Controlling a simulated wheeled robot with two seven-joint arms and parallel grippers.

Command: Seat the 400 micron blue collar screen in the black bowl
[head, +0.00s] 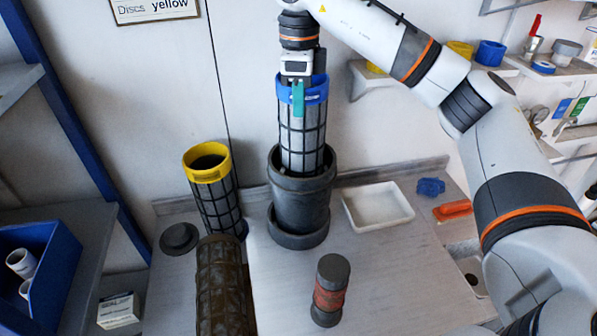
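The blue collar screen, a grey mesh cylinder with black ribs and a blue collar (318,92), stands upright at the middle of the head view. Its lower end is inside the mouth of the black bowl (300,212), while most of its mesh shows above the rim. The screen's bottom is hidden in the bowl. My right gripper (298,98) reaches down from above at the collar. One teal finger shows in front of the collar, and the gripper appears shut on it; the other finger is hidden. My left gripper is not in view.
A yellow collar screen (213,178) stands left of the bowl, near a dark round cap (179,238). A brown mesh cylinder (222,290) and a dark cylinder with a red band (329,292) stand in front. A white tray (377,208) lies right.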

